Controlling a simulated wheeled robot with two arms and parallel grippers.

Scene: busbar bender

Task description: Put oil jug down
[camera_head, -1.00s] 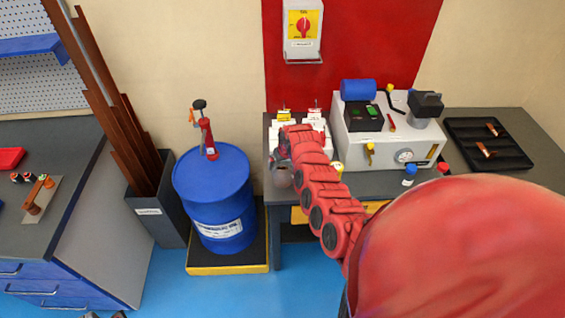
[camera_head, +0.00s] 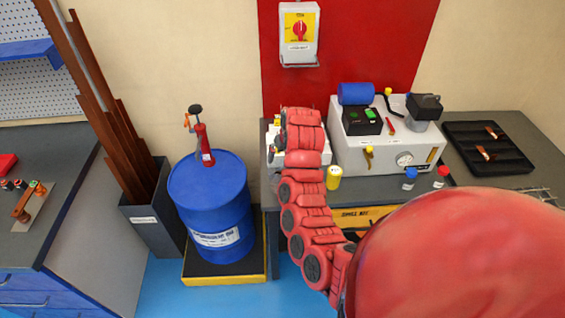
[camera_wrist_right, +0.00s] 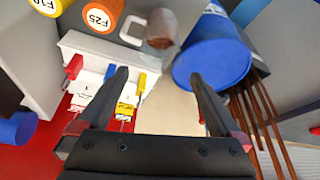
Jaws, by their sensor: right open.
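The wrist view shows a small grey-brown jug (camera_wrist_right: 161,28) with a white loop handle (camera_wrist_right: 132,31), standing near the bench edge beside the blue drum. I take it for the oil jug. My right gripper (camera_wrist_right: 158,74) is open, its two dark fingers apart with nothing between them, and the jug is beyond the fingertips. In the head view my right gripper (camera_head: 275,148) is over the left end of the bench, mostly covered by my red arm. The jug is hidden there. My left gripper is not in view.
The blue drum (camera_head: 210,205) with a red hand pump (camera_head: 203,145) stands left of the bench. A white machine (camera_head: 385,155), a yellow container (camera_head: 334,178), blue-capped and red-capped bottles (camera_head: 409,179) (camera_head: 441,177) and a black tray (camera_head: 487,150) are to the right.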

